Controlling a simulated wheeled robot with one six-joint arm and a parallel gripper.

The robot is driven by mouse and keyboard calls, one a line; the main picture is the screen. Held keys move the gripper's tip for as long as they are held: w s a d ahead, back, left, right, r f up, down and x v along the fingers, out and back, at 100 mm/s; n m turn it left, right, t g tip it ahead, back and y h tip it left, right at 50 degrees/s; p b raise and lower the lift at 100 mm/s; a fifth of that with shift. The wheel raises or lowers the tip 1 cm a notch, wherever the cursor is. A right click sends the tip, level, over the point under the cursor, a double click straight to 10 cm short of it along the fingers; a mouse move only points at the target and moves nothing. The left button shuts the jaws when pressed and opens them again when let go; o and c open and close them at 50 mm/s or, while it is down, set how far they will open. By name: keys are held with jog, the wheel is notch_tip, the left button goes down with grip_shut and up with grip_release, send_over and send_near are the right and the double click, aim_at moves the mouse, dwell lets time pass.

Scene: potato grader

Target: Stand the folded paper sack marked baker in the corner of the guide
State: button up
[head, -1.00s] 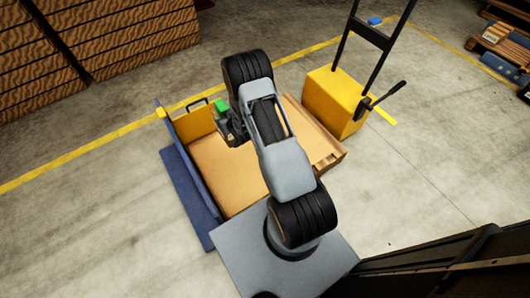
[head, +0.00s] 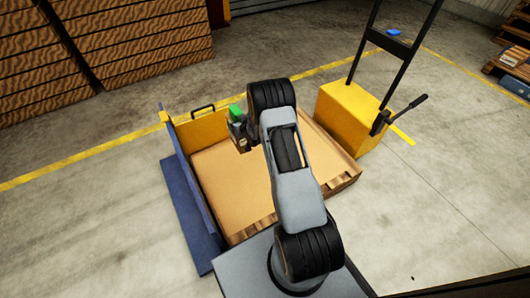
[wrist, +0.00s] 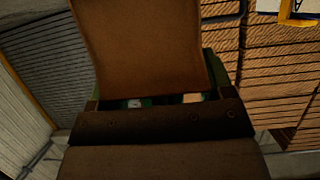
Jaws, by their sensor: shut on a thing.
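A plain brown folded sack (wrist: 140,45) stands upright in the jaws of my gripper (wrist: 150,104) in the wrist view. No baker mark shows on the face I see. Green edges show at both sides of the jaws, and the sack's lower end is hidden behind the dark bar. In the head view my gripper (head: 240,140) is over the back left part of the guide area, and the sack is hard to make out. The guide has a yellow back wall (head: 205,130) and a blue left wall (head: 188,185), meeting in a corner at the back left.
A tan sheet (head: 225,185) covers the flat load inside the guide, mostly bare. A yellow pallet truck (head: 350,115) with a black handle stands at the right. Stacked wooden crates (head: 130,50) stand at the back left. Open concrete floor lies around.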

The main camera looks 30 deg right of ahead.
jog(key=w+a+f+b, duration=0.7)
jog(key=a+f+b, duration=0.1)
jog(key=a+f, duration=0.3)
jog(key=shift+w+a+f, duration=0.2)
jog(key=shift+a+f, duration=0.1)
jog(key=shift+f, duration=0.5)
jog(key=o, duration=1.9)
jog(key=shift+s+f, duration=0.1)
jog(key=shift+f, duration=0.15)
jog(key=shift+c, duration=0.2)
jog(key=shift+r, duration=0.1)
